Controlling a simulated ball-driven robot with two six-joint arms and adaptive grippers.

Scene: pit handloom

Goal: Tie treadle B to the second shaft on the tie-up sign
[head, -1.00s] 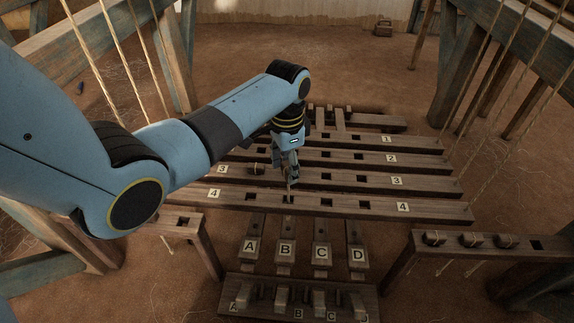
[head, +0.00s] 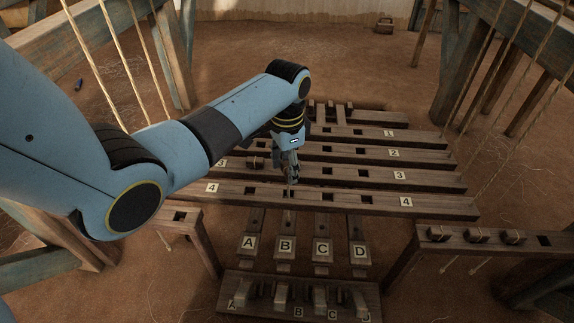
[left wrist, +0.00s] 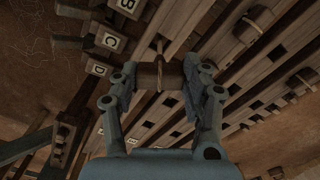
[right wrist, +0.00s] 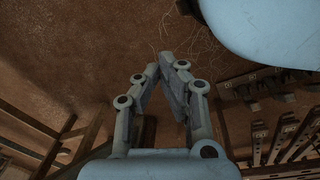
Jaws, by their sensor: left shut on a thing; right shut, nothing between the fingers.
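My left gripper (head: 291,179) is above shaft 4 (head: 350,200), close to one of its square holes. In the left wrist view its fingers are shut on a brown wooden toggle (left wrist: 149,77) with a cord around it. Treadle B (head: 286,245) lies in front of the shafts, between treadles A and C; its label also shows in the left wrist view (left wrist: 127,4). Shaft 2 (head: 350,150) is farther back. My right gripper (right wrist: 168,82) is shut and empty over the earth floor, outside the head view. I cannot make out a tie-up sign.
Shaft 1 (head: 365,132) and shaft 3 (head: 350,173) lie parallel to the others; shaft 3 carries a toggle (head: 254,162). A side bench (head: 420,258) at right holds three toggles and one empty hole. Ropes hang at both sides. Bare floor lies around the frame.

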